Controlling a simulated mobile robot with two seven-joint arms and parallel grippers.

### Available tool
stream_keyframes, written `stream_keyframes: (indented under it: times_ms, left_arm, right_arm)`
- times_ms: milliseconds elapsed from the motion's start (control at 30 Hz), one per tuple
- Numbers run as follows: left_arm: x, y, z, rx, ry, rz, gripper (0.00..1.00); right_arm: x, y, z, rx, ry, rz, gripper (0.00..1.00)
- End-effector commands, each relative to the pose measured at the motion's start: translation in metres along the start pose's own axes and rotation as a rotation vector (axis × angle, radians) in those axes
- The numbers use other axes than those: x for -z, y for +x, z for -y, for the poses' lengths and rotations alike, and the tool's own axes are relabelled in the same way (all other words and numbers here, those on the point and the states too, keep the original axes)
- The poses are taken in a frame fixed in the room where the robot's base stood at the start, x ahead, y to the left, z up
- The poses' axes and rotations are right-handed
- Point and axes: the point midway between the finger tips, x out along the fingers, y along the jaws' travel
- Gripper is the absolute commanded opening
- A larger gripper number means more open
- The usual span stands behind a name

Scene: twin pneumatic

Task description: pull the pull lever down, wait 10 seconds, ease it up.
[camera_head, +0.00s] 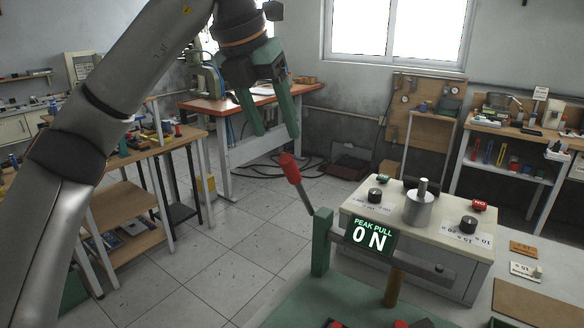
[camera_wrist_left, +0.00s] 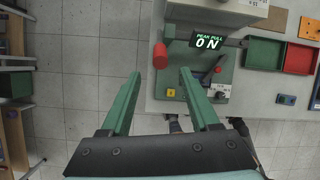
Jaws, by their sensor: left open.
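The pull lever (camera_head: 301,191) is a metal rod with a red grip (camera_head: 290,168), tilted up and left from a green post (camera_head: 321,243). In the left wrist view the red grip (camera_wrist_left: 160,56) lies just beyond the fingertips. A display (camera_head: 370,236) beside the post reads "PEAK PULL 0 N". My left gripper (camera_head: 278,132) has two green fingers, open and empty. In the head view its fingertips appear just above the red grip, and nothing is between them. It also shows in the left wrist view (camera_wrist_left: 161,76). My right gripper is not in view.
A beige box (camera_head: 465,262) with knobs and a metal cylinder (camera_head: 419,207) stands right of the lever. Green (camera_wrist_left: 263,54) and red (camera_wrist_left: 299,57) trays lie on the bench at right. Tiled floor (camera_head: 200,260) is open left of the lever.

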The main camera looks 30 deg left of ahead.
Motion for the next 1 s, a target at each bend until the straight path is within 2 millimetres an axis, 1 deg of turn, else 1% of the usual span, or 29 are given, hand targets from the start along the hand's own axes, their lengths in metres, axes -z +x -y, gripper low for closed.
stream_keyframes:
  times_ms: [33,100,300,400,500,667,900,933,1000]
  left_arm:
    - [0.002,0.014,0.001,0.0,0.002,-0.005,0.62]
    - [0.002,0.028,0.001,0.001,0.003,-0.005,0.62]
    - [0.001,0.065,0.0,-0.001,0.001,-0.003,0.62]
    - [0.001,0.08,0.0,0.0,0.002,-0.002,0.62]
    - [0.0,0.091,0.0,0.0,0.001,-0.001,0.62]
    - [0.0,0.099,0.0,0.001,0.001,0.0,0.62]
    - [0.0,0.1,0.0,0.001,0.001,0.0,0.62]
    - [0.0,0.1,0.0,0.001,0.001,0.0,0.61]
    - [0.0,0.1,0.0,0.001,0.001,0.0,0.53]
  right_arm:
    - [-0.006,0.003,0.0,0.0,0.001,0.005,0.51]
    - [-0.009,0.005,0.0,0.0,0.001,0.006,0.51]
    - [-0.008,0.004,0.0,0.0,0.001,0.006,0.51]
    - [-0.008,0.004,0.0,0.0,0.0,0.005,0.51]
    - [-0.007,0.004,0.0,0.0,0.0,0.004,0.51]
    - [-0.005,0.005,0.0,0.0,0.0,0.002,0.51]
    - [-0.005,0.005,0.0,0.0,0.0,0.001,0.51]
    - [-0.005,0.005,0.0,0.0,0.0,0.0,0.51]
    - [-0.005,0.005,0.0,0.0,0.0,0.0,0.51]
